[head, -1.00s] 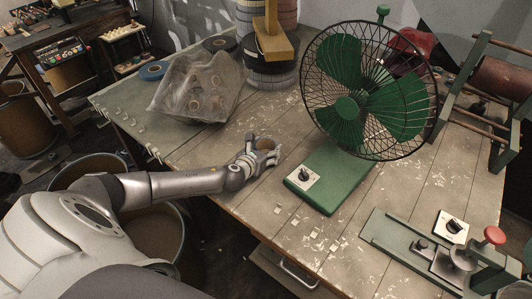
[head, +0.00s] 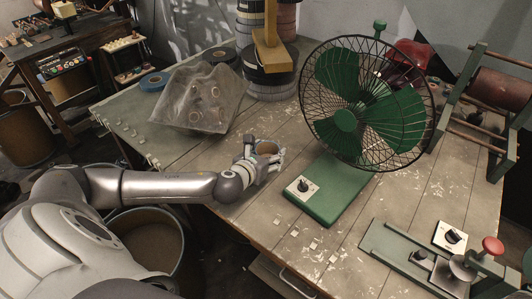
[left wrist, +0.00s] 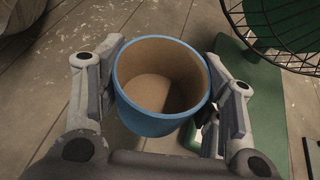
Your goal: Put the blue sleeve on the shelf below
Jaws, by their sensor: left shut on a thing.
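The blue sleeve (left wrist: 160,88) is a short blue tube with a brown inside. In the left wrist view it stands between the two fingers of my left gripper (left wrist: 162,95), its open end facing the camera. The fingers are shut on its sides. In the head view my left gripper (head: 262,162) holds the sleeve (head: 267,148) over the table, left of the fan's green base. I cannot tell whether the sleeve touches the table top. The shelf below is mostly hidden under the table; only a front with a handle shows at the bottom edge. My right gripper is not in view.
A green caged fan (head: 367,103) stands close to the right of the gripper. A crumpled clear bag (head: 200,98) lies behind it to the left. A green device with a red knob (head: 430,262) sits at the front right. The front middle of the table (head: 265,215) is mostly free.

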